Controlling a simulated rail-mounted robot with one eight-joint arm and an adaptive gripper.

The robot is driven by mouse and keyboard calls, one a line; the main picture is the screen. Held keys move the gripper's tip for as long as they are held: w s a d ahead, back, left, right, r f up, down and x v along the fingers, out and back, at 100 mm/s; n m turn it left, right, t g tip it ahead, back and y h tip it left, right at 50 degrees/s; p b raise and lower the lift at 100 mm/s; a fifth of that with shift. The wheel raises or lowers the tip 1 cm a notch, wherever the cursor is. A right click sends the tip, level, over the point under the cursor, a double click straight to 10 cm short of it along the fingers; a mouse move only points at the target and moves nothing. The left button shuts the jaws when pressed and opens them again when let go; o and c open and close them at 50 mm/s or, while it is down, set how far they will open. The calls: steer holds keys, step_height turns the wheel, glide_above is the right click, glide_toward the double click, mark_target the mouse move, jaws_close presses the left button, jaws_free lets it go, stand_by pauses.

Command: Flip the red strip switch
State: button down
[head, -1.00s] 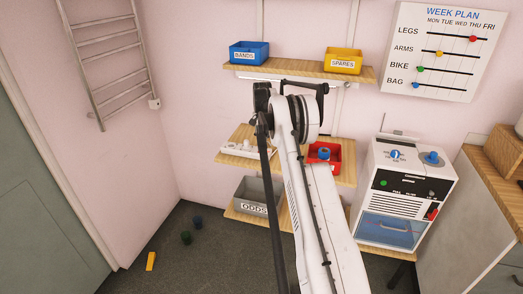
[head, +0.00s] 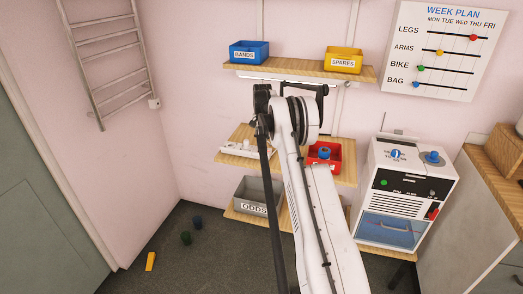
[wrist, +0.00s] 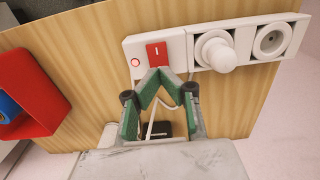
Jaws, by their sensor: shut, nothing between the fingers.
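The red strip switch (wrist: 157,54) is a red rocker at one end of a white power strip (wrist: 196,46) on a wooden shelf, seen in the wrist view. A small round red light (wrist: 135,62) sits left of it. My gripper (wrist: 160,74) is shut and empty, its green-padded fingertips together at the switch's lower edge. I cannot tell whether they touch it. In the head view the white strip (head: 262,153) lies on the middle shelf, partly behind my arm. The switch and my gripper are hidden there.
A white plug (wrist: 215,52) sits in the strip beside an empty socket (wrist: 271,41). A red bin (wrist: 35,95) stands to the left on the same shelf. Bins sit on the shelves above and below. A white unit (head: 403,190) stands at the right.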

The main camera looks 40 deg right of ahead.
mark_target(262, 147)
steer(key=shift+f+b, duration=0.55)
steer(key=shift+f, duration=0.25)
stand_by(0.4)
steer(key=shift+r+p, duration=0.85)
steer(key=shift+r, duration=2.65)
steer(key=shift+a, duration=0.1)
steer(key=s+a+r+n+t+b, duration=0.1)
steer(key=s+a+r+n, duration=0.15)
steer(key=a+r, duration=0.9)
steer(key=s+a+r+n+t, duration=0.15)
steer(key=s+a+r, duration=0.25)
steer(key=a+r, duration=0.7)
steer(key=s+a+r+n+t, duration=0.2)
steer(key=s+a+n+t, duration=0.15)
steer(key=s+a, duration=1.6)
steer(key=s+a+f+n, duration=0.2)
steer(key=s+a+f, duration=0.1)
steer(key=s, duration=0.5)
steer(key=s+a+f+n+t+b, duration=0.1)
steer(key=s+a+f, duration=0.2)
steer(key=s+f, duration=0.3)
steer(key=s, duration=0.3)
steer(key=shift+a+n, duration=0.35)
steer(key=shift+a, duration=0.05)
